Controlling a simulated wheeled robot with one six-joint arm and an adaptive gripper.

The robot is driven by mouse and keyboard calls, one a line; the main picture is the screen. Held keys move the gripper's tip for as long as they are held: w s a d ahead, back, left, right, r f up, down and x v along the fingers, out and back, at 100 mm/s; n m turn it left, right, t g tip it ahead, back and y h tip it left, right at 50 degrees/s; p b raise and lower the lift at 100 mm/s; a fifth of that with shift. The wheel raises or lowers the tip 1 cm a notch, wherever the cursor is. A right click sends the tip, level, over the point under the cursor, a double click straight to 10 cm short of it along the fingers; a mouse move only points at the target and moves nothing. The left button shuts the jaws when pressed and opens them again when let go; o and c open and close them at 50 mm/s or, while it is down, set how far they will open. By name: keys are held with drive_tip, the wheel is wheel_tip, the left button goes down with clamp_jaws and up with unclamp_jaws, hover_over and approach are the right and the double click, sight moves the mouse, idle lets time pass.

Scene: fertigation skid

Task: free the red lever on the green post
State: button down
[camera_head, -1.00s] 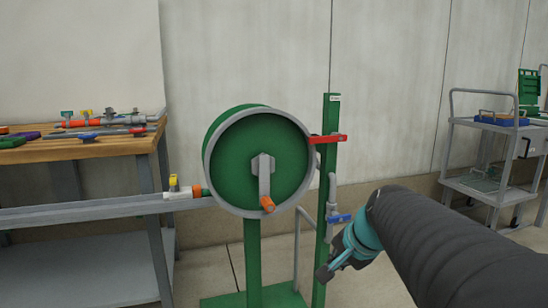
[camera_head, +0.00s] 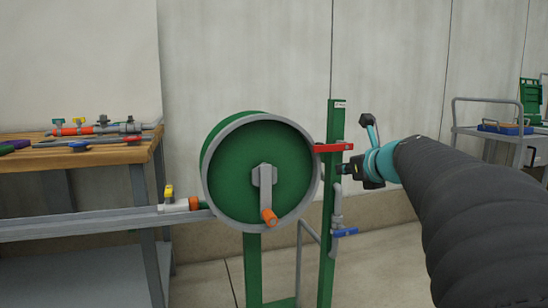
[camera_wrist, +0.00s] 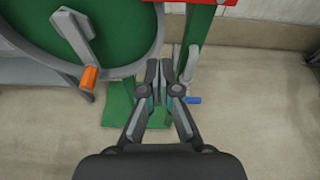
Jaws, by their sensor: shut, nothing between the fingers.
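The red lever (camera_head: 333,147) sticks out level from the upper part of the green post (camera_head: 334,200). Its left end reaches the rim of the green reel (camera_head: 262,172). In the wrist view the lever (camera_wrist: 215,2) shows only at the top edge, cut off by the frame. My gripper (camera_head: 345,170) is just right of the post, slightly below the lever's right end.
An orange-tipped crank (camera_head: 268,215) sits on the reel's face. A blue-handled valve (camera_head: 345,232) is low on the post's pipe. A wooden bench (camera_head: 110,155) with fittings stands left; a grey trolley (camera_head: 480,101) stands right. Open floor lies right of the post.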

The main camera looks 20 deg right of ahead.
sight(331, 147)
drive_tip(key=shift+s+d+m, duration=0.1)
drive_tip(key=shift+d+m, duration=0.2)
drive_tip(key=shift+m, duration=0.2)
drive_tip(key=b+x, duration=0.1)
drive_tip(key=x, duration=0.9)
wheel_tip(331, 147, up, 4)
drive_tip(key=shift+p, duration=0.3)
